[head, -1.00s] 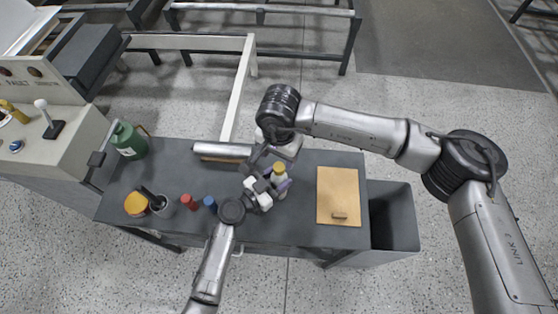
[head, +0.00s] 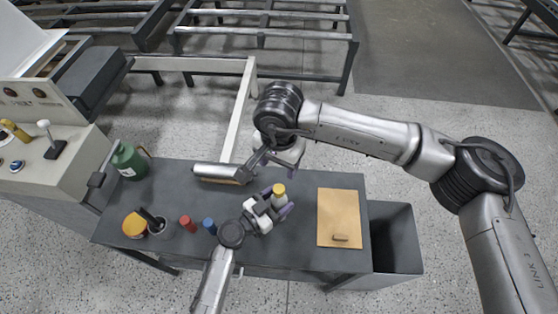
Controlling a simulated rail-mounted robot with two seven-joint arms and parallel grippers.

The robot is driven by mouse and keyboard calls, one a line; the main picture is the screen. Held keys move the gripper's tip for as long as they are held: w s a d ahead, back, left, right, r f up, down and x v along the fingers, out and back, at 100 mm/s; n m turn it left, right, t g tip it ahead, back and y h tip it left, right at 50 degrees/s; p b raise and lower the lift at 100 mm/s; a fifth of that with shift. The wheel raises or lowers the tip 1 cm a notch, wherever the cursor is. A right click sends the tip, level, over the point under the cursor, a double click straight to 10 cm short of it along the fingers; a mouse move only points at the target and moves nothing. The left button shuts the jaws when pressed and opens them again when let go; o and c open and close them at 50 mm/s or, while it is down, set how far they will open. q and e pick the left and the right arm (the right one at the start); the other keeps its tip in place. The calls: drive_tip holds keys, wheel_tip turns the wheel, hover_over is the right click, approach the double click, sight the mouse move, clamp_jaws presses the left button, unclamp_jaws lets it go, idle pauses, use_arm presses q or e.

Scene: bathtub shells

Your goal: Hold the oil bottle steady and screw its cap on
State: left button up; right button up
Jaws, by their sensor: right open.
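The oil bottle (head: 280,201) stands upright on the dark bench, pale-bodied. Its yellow cap (head: 279,189) sits on top; I cannot tell how tightly it is seated. My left gripper (head: 277,203) reaches in from the lower left, with its purple-tipped fingers on both sides of the bottle body, shut on it. My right gripper (head: 278,162) is open and empty, above and behind the bottle in the picture, apart from the cap.
The bench (head: 190,250) also holds a metal cylinder (head: 215,172), a green can (head: 129,161), a red item (head: 187,223), a blue item (head: 209,225), a dark cup (head: 161,228) and a yellow-orange container (head: 134,225). A tan board (head: 338,210) lies right of the bottle; a grey bin (head: 395,240) stands beyond.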

use_arm(q)
drive_tip(key=shift+o, duration=1.4)
drive_tip(key=b+v, duration=0.1)
drive_tip(key=v, duration=1.3)
drive_tip(key=shift+b, duration=0.3)
drive_tip(key=shift+w, duration=0.1)
